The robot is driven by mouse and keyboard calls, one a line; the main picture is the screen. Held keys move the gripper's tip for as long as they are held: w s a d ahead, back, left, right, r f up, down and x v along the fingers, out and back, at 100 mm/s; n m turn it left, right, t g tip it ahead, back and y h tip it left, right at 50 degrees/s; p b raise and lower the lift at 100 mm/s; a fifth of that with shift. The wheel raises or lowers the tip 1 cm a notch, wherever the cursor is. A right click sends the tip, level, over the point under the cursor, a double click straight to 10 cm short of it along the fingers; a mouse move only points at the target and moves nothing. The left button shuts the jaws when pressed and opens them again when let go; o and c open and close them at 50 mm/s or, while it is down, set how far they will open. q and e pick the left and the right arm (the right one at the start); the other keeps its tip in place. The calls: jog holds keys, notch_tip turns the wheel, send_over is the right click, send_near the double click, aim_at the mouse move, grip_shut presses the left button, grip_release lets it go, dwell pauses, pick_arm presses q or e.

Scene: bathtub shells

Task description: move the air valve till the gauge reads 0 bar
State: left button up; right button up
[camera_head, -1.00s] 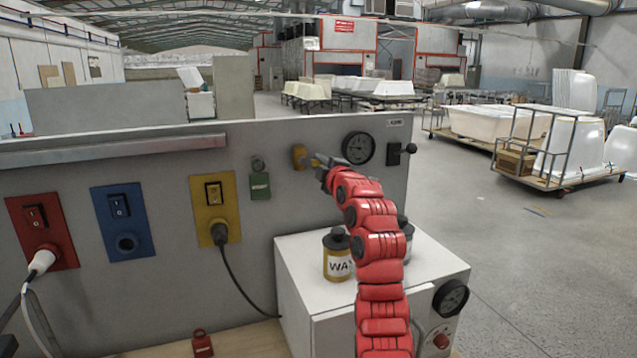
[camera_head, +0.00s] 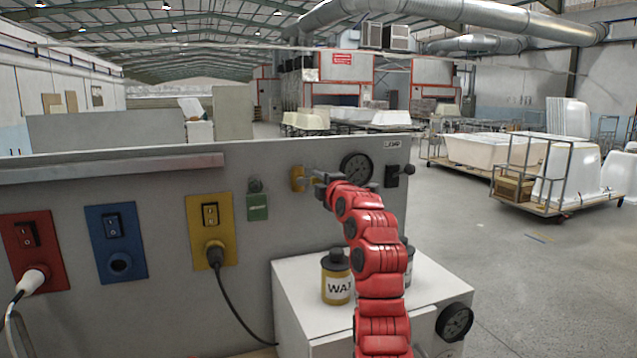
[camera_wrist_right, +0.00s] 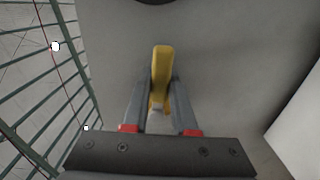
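The yellow air valve handle (camera_head: 297,179) is on the grey panel, left of the round dark gauge (camera_head: 356,168). The gauge's needle is too small to read, and its lower edge is close behind my right gripper. My right gripper (camera_head: 312,179) reaches the handle from the right. In the right wrist view the yellow handle (camera_wrist_right: 161,65) stands between the two grey fingers (camera_wrist_right: 161,95), which look pressed against both its sides. The handle's lower part is partly hidden between them. My left gripper is not in view.
A black lever switch (camera_head: 393,176) sits right of the gauge. Red, blue and yellow socket plates (camera_head: 226,205) fill the panel's left.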

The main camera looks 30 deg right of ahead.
jog(key=o, duration=0.4)
jog(key=shift+s, duration=0.1)
jog(key=shift+s+f, duration=0.1)
jog(key=shift+s, duration=0.2)
jog(key=b+v, duration=0.6)
jog(key=v, duration=1)
jog(key=shift+s+a, duration=0.25)
jog(key=shift+a, duration=0.05)
